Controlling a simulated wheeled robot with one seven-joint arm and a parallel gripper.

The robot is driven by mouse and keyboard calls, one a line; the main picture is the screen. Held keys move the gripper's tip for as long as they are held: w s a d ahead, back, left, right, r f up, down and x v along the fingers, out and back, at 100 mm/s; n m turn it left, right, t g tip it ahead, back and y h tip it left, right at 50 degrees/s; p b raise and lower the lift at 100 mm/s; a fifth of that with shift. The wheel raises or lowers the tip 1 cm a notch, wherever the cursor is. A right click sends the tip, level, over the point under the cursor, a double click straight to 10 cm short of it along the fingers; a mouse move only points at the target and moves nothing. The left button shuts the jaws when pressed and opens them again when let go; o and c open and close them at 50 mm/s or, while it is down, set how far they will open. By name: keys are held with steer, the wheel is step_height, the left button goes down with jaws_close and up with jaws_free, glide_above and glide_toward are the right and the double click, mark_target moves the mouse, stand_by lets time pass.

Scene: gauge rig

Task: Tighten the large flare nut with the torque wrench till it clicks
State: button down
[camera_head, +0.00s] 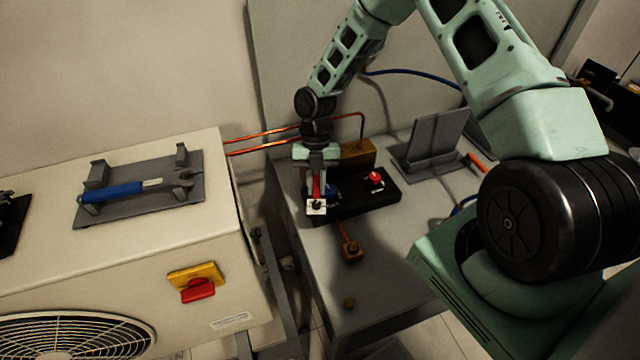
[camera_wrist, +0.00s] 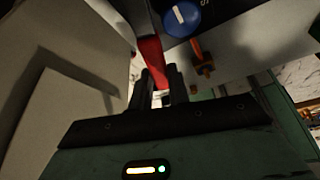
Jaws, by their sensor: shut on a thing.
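The torque wrench (camera_head: 112,191), with a blue handle and a grey head, lies in a grey cradle on top of the beige unit at the left. My gripper (camera_head: 316,184) is away from it, over the black manifold on the bench. The jaws are shut on a red piece (camera_head: 316,189), which also shows between the fingers (camera_wrist: 163,88) in the wrist view (camera_wrist: 153,65). A white plate shows at its lower end. A brass fitting, possibly the large flare nut (camera_head: 351,250), sits on a short copper pipe in front of the manifold; it also shows in the wrist view (camera_wrist: 205,66).
The black manifold (camera_head: 350,203) has a red knob (camera_head: 375,178) and a blue knob (camera_wrist: 181,18). A brass block (camera_head: 358,152) and a grey stand (camera_head: 430,145) are behind. Copper pipes run left to the beige unit (camera_head: 120,255). The bench front is mostly clear.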

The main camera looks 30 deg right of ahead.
steer(key=shift+w+a+m, duration=0.4)
steer(key=shift+a+m, duration=0.2)
steer(key=shift+a, duration=0.1)
steer(key=shift+w+a+m+t+y+b, duration=0.45)
steer(key=shift+w+a+m, duration=0.35)
steer(key=shift+m, duration=0.2)
stand_by(0.9)
steer(key=shift+s+d+n+g+h, duration=0.25)
steer(key=shift+s+d+n, duration=0.55)
steer(key=shift+n, duration=0.1)
stand_by(0.4)
steer(key=shift+a, duration=0.1)
steer(key=shift+s+a+p, duration=0.2)
steer(key=shift+s+a, duration=0.55)
steer(key=shift+s, duration=0.2)
steer(key=shift+s+a+p, duration=0.15)
steer(key=shift+s+a, duration=0.55)
steer(key=shift+s, duration=0.25)
steer(key=shift+r+p, duration=1.7)
steer(key=shift+r, duration=0.55)
